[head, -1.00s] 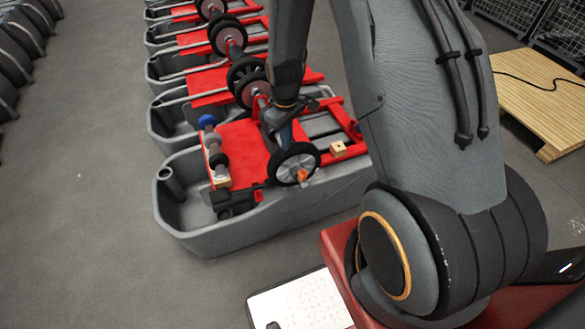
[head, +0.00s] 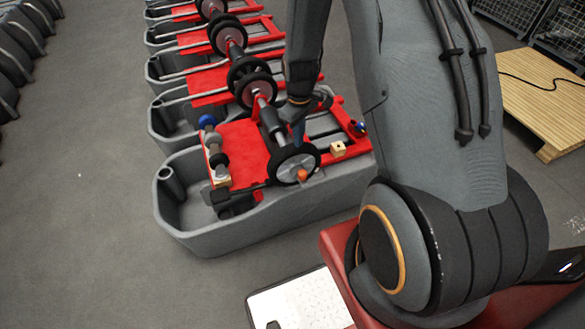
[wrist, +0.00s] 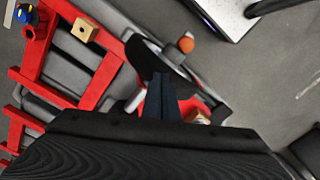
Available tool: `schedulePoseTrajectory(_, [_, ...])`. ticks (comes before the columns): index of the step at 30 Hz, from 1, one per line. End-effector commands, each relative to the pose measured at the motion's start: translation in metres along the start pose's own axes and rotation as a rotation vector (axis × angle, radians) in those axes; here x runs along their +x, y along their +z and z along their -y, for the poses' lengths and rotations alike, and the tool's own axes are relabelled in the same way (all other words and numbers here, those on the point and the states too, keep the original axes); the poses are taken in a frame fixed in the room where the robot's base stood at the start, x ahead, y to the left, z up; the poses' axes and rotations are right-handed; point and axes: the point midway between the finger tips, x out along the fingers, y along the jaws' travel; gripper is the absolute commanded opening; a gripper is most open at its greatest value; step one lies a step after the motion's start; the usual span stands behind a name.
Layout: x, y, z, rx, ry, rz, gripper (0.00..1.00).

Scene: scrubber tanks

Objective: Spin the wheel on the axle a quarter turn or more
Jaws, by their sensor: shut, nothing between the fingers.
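The wheel (head: 294,164) is black-rimmed with a grey hub and an orange knob (head: 302,175) at its lower right. It stands upright on the axle (head: 270,118) at the near end of the nearest tank. In the wrist view the wheel (wrist: 150,57) is edge-on, just beyond the fingers, with the orange knob (wrist: 186,44) on its far side. My gripper (head: 297,143) is shut and empty, its tips at the wheel's upper edge. In the wrist view the closed fingers (wrist: 162,82) overlap the wheel's lower part; I cannot tell whether they touch it.
The nearest grey tank (head: 190,235) carries a red frame (head: 238,143). A small wooden block (head: 338,149) and a blue knob (head: 360,127) sit right of the wheel. Rollers (head: 214,150) stand left. More tanks line up behind.

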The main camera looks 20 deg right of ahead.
Motion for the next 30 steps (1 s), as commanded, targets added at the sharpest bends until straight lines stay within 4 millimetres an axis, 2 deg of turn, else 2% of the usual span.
schedulePoseTrajectory(8, [0.001,0.001,-0.002,0.001,0.000,0.000,0.00])
schedulePoseTrajectory(18, [0.009,0.011,-0.020,0.002,0.000,0.000,0.00])
schedulePoseTrajectory(30, [0.012,0.014,-0.023,0.001,-0.001,0.001,0.00])
